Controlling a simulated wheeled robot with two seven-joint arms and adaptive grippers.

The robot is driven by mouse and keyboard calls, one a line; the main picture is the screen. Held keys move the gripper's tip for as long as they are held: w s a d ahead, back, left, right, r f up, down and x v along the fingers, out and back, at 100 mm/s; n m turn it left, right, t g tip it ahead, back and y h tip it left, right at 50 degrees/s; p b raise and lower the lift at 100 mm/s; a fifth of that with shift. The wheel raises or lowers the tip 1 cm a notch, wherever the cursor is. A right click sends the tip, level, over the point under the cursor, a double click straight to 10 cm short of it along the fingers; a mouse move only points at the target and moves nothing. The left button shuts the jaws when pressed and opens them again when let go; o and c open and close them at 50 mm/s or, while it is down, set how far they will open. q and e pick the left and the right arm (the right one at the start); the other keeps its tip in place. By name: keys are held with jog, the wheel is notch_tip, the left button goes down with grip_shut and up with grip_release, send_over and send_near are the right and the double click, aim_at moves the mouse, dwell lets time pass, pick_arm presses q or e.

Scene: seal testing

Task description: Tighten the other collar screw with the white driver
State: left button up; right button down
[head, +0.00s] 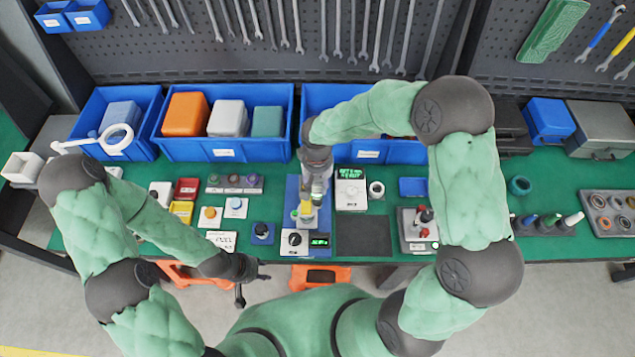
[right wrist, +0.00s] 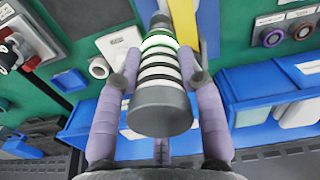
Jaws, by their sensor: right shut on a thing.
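My right gripper (right wrist: 160,75) is shut on a driver with a white, black-banded handle (right wrist: 160,85); a ring near its far end glows green. In the head view my right gripper (head: 312,192) points down over a blue fixture (head: 291,188) at the table's middle.
A box with a black knob and green display (head: 305,243) stands in front of the fixture. A white device (head: 350,194) is to its right, beside a dark mat (head: 363,236). Blue bins (head: 225,153) line the back. A metal tray (head: 606,212) lies far right.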

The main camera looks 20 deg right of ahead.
dwell(0.8)
jog(key=shift+r+p, duration=1.4)
jog(key=shift+r, duration=1.1)
jog(key=shift+f, duration=0.1)
